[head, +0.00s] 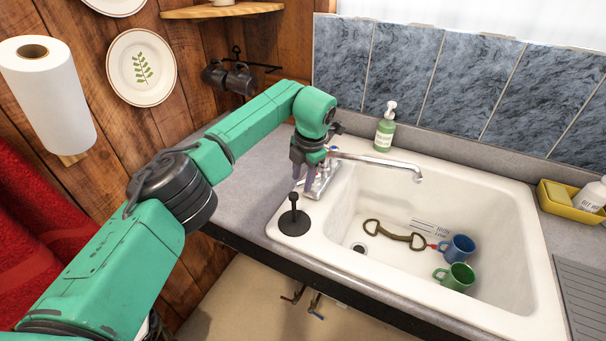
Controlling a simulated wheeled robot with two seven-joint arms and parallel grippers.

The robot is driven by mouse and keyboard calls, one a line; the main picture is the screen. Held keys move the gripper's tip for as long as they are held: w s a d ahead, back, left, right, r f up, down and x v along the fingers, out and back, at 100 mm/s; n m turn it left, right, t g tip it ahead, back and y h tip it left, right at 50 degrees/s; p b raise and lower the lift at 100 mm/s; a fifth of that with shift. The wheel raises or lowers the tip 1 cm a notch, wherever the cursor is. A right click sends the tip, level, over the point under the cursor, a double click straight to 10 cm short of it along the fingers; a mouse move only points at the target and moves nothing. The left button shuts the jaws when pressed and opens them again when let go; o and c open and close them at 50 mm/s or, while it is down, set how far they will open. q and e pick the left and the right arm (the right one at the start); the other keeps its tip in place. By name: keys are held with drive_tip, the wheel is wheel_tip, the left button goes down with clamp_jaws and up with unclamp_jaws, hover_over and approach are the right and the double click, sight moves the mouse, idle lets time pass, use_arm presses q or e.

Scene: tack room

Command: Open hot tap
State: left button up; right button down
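The chrome tap (375,160) stands at the left back of the white sink (510,275), its spout reaching right over the basin. My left gripper (303,185) points down at the tap base (322,178), with its two fingers apart on the near left side. The gripper and wrist hide most of the tap's handles, so I cannot tell which is the hot one or whether the fingers touch it. No water shows at the spout. My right gripper is not in view.
A soap bottle (385,130) is behind the tap. A bit (394,236), a blue mug (458,247) and a green mug (456,277) lie in the sink. A yellow caddy (562,200) is at right.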

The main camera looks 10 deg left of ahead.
use_arm(q)
wheel_tip(320, 180, up, 14)
drive_tip(key=s+d+b, duration=0.1)
drive_tip(key=d+b, duration=0.1)
drive_tip(key=shift+s+r, duration=0.15)
drive_tip(key=shift+s, duration=0.2)
drive_tip(key=shift+d, duration=0.1)
